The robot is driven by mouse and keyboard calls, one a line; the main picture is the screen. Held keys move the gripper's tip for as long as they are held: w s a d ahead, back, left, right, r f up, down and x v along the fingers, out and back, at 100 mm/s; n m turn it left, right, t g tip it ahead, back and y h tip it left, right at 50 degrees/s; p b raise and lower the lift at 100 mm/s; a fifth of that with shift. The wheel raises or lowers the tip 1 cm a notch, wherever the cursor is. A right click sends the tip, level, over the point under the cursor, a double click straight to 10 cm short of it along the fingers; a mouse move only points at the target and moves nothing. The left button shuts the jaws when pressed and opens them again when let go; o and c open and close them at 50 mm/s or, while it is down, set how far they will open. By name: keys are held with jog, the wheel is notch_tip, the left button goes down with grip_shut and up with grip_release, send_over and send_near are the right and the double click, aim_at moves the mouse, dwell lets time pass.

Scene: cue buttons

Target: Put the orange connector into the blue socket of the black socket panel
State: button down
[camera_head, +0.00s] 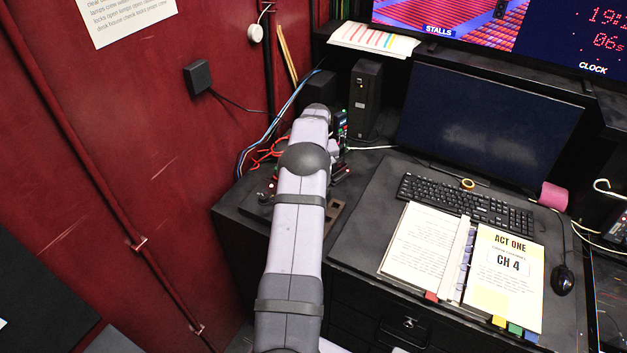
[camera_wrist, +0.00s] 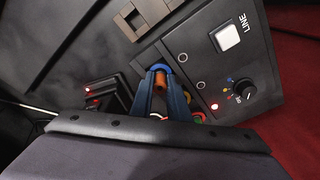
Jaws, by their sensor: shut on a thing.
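My gripper (camera_wrist: 160,86) is shut on the orange connector (camera_wrist: 160,82) in the wrist view. The connector shows as a short orange-brown cylinder between the two dark blue-grey fingertips. The blue socket (camera_wrist: 160,67) shows as a blue ring just beyond the connector's far end. I cannot tell whether the connector's end is inside the ring or only in front of it. The black socket panel (camera_wrist: 180,56) carries this ring, and my fingers hide part of it. In the head view my arm hides the connector and the blue socket.
A black panel (camera_wrist: 236,62) with a white LINE button (camera_wrist: 228,37) and a round knob (camera_wrist: 245,90) lies to the right in the wrist view. A brown square frame (camera_wrist: 143,18) is above. The keyboard (camera_head: 465,205) and open binder (camera_head: 465,262) lie right of my arm.

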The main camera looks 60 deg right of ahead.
jog(key=c, duration=1.6)
grip_release()
jog(key=shift+o, duration=0.7)
jog(key=shift+r, duration=0.1)
jog(key=shift+r+p, duration=2.3)
jog(key=shift+r, duration=1.15)
